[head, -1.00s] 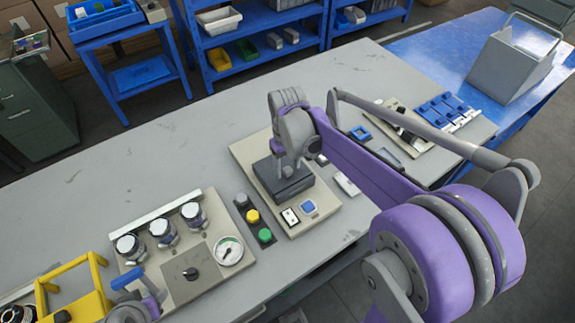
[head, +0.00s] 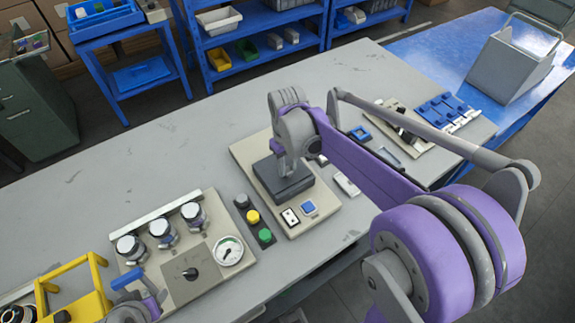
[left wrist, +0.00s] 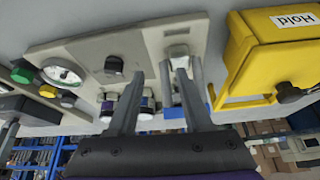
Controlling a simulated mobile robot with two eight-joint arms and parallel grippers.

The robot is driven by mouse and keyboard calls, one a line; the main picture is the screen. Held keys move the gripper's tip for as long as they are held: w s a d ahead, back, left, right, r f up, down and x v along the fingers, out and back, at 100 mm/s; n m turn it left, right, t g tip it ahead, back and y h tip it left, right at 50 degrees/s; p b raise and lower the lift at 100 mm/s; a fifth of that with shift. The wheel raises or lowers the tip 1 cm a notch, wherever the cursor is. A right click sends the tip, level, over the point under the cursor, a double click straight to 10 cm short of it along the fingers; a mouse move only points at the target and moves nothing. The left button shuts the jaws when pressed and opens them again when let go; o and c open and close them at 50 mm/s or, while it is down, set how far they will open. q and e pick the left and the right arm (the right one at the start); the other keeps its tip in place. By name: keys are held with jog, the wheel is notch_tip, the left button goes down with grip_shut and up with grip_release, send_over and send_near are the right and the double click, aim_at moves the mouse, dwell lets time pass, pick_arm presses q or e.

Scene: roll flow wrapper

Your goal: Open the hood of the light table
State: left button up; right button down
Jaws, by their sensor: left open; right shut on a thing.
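The light table (head: 238,150) appears to be the beige base on the grey bench in the middle of the head view. A dark grey box-like hood (head: 290,187) sits on it, looking down flat. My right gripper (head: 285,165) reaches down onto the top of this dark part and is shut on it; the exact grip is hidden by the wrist. My left gripper (left wrist: 157,72) is open and empty in the left wrist view, in front of a beige panel with knobs (left wrist: 130,55). The light table's near edge has a white switch (head: 290,216) and a blue button (head: 308,208).
A gauge panel (head: 180,250) and a yellow frame (head: 75,295) stand at the bench's left front. A strip of buttons (head: 254,217) lies between panel and light table. A grey bin (head: 513,62) and blue clamps (head: 447,112) are at right. The bench's back left is clear.

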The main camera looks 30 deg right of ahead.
jog(key=shift+w, duration=0.1)
dwell(0.7)
pick_arm(q)
jog(key=shift+w+r+p, duration=0.2)
jog(key=shift+r+p, duration=0.15)
jog(key=shift+r, duration=0.15)
pick_arm(e)
jog(key=w, duration=0.8)
jog(key=w+a, duration=0.1)
jog(key=w, duration=0.3)
jog(key=shift+w, duration=0.3)
jog(key=c, duration=0.6)
grip_release()
pick_arm(q)
jog(key=shift+r+p, duration=0.35)
jog(key=shift+r, duration=0.05)
pick_arm(e)
notch_tip(320, 180, up, 11)
